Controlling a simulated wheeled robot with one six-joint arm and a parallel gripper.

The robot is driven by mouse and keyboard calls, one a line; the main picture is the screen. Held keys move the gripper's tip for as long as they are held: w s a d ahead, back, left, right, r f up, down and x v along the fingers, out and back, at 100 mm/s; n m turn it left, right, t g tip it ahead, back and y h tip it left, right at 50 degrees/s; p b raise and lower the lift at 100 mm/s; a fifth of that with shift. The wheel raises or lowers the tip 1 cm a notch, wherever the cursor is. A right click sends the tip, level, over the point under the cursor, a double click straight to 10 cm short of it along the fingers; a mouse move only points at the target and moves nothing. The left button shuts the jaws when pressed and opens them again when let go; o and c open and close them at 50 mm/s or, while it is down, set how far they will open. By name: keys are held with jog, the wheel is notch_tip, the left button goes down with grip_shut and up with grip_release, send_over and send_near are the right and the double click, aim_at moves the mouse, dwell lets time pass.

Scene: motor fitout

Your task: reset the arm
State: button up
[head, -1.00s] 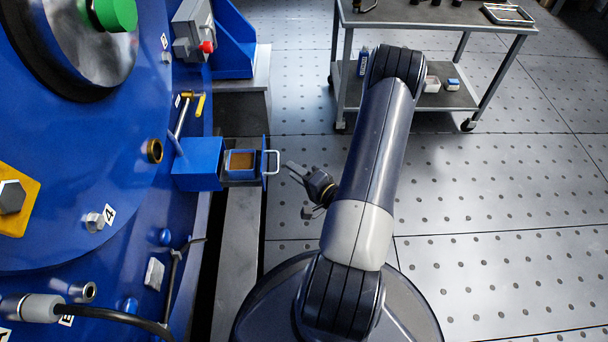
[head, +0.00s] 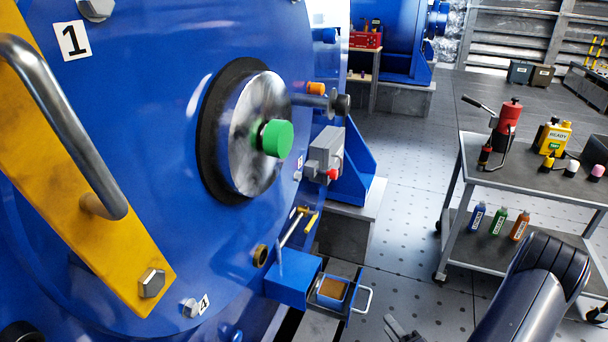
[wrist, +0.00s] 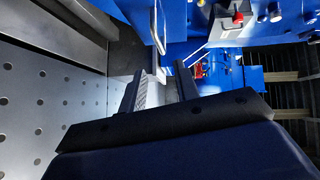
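My gripper (head: 402,330) shows at the bottom edge of the head view, cut off by the frame, to the right of and below the small drawer's handle. In the wrist view my gripper (wrist: 168,78) has its two fingers apart, with nothing held between them. My arm (head: 525,295) is bent, with its dark elbow at the lower right of the head view; its lower links are out of frame.
A blue motor housing (head: 150,180) fills the left. Its open drawer (head: 348,300) with a wire handle (head: 366,300) juts out near my gripper. A grey cart (head: 540,180) with bottles and tools stands right. Perforated floor (head: 410,220) between is clear.

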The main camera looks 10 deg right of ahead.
aim_at(369, 298)
jog(key=shift+w, duration=0.1)
jog(key=b+x, duration=0.2)
jog(key=x, duration=0.8)
jog(key=shift+w+a, duration=0.15)
jog(key=shift+w, duration=0.15)
jog(key=shift+w+a, duration=0.1)
jog(key=shift+a, duration=0.1)
